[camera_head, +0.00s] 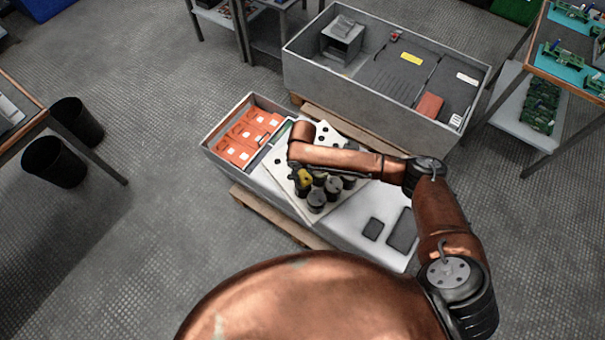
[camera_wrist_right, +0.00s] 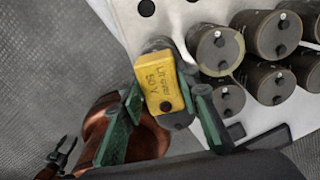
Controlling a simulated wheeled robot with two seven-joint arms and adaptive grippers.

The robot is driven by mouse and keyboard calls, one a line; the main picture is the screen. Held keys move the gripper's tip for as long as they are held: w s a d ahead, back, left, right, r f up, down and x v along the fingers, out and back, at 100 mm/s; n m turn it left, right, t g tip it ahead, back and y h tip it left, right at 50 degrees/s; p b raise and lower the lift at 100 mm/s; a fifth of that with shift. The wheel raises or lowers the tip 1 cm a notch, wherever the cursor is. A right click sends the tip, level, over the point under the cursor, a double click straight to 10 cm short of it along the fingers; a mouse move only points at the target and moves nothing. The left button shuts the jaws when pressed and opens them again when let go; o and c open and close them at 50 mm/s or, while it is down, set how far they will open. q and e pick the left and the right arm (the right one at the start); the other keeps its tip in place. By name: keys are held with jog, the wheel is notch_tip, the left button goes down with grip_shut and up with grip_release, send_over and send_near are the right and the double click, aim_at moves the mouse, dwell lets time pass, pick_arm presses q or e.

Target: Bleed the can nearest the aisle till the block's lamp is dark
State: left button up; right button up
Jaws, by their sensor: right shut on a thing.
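My right gripper (camera_wrist_right: 165,100) is shut on a yellow block (camera_wrist_right: 160,82) lettered "50 V", with a dark round spot (camera_wrist_right: 165,106), perhaps its lamp, showing no glow. The block also shows in the head view (camera_head: 304,176). Several grey cans stand on a white panel with dark holes (camera_head: 327,134). The front can in the head view (camera_head: 316,200) is close to the gripper. In the wrist view, a can with a pale rim (camera_wrist_right: 217,50) is just right of the block; I cannot tell whether they touch. Dark prongs (camera_wrist_right: 62,150) at lower left may be my left gripper.
The panel lies tilted across a grey crate (camera_head: 262,182) on a pallet. Orange parts (camera_head: 249,135) fill its left compartment. A second grey crate (camera_head: 440,130) stands behind. Tables flank left and right, with black bins (camera_head: 54,163) at left.

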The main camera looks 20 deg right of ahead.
jog(key=shift+f, duration=0.6)
dwell(0.7)
jog(key=o, duration=1.3)
